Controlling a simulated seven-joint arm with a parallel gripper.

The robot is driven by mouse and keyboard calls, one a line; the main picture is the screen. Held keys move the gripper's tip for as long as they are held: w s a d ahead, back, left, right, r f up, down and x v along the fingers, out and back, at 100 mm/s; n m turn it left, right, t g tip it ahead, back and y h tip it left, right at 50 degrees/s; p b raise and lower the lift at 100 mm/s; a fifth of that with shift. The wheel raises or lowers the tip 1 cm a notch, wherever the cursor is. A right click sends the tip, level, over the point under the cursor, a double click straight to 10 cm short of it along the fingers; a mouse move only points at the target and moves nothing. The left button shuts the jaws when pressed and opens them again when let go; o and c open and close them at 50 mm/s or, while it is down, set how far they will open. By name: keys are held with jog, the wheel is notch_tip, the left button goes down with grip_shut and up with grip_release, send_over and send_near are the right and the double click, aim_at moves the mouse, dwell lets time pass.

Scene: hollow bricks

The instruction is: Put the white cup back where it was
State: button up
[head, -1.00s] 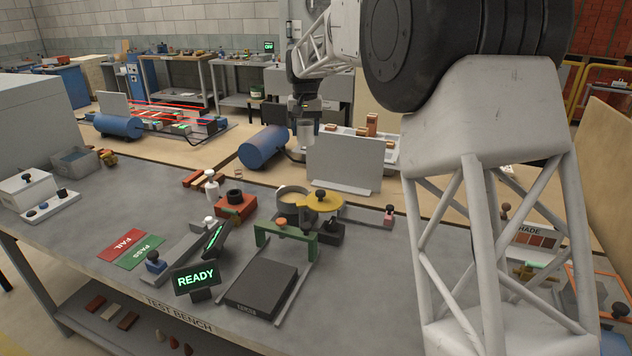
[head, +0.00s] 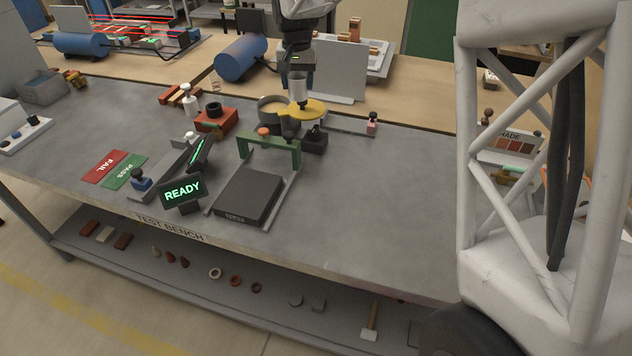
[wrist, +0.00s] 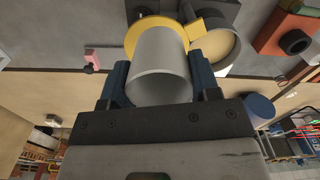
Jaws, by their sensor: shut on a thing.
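The white cup (head: 297,88) is held in the air in my gripper (head: 298,76), above the bench in the head view. In the wrist view the cup (wrist: 160,62) fills the space between the two blue fingers of my gripper (wrist: 161,78), which are shut on its sides. Just below the cup in the head view is a yellow round plate (head: 314,108); its rim also shows around the cup's far end in the wrist view (wrist: 133,38). I cannot tell whether cup and plate touch.
A round pan with beige contents (head: 268,109) stands left of the yellow plate. A green bridge-shaped frame (head: 268,146) and a dark block (head: 247,194) are in front. A red block (head: 214,120) is further left.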

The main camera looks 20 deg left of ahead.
jog(key=s+d+f+m, duration=0.1)
jog(key=s+d+f, duration=0.3)
jog(key=s, duration=0.4)
jog(key=s+d+f+m, duration=0.1)
jog(key=s+d+f, duration=0.4)
jog(key=s+d, duration=0.2)
jog(key=s+d+f, duration=0.5)
jog(key=s+d, duration=0.1)
jog(key=s, duration=0.3)
jog(key=shift+s+f+m, duration=0.15)
jog(key=shift+s+m, duration=0.1)
jog(key=shift+m, duration=0.15)
jog(key=shift+w, duration=0.15)
jog(key=shift+w+a+f, duration=0.25)
jog(key=shift+w+a, duration=1.2)
jog(key=shift+w, duration=0.75)
jog(key=shift+w+a+f, duration=0.25)
jog(key=shift+w+a, duration=1.2)
jog(key=shift+w, duration=0.8)
jog(key=shift+w+a+f, duration=0.25)
jog(key=shift+w+a, duration=1.2)
jog(key=shift+w, duration=0.75)
jog(key=shift+f, duration=1.75)
jog(key=shift+f, duration=0.1)
jog(key=o, duration=1)
jog(key=shift+r, duration=6.1)
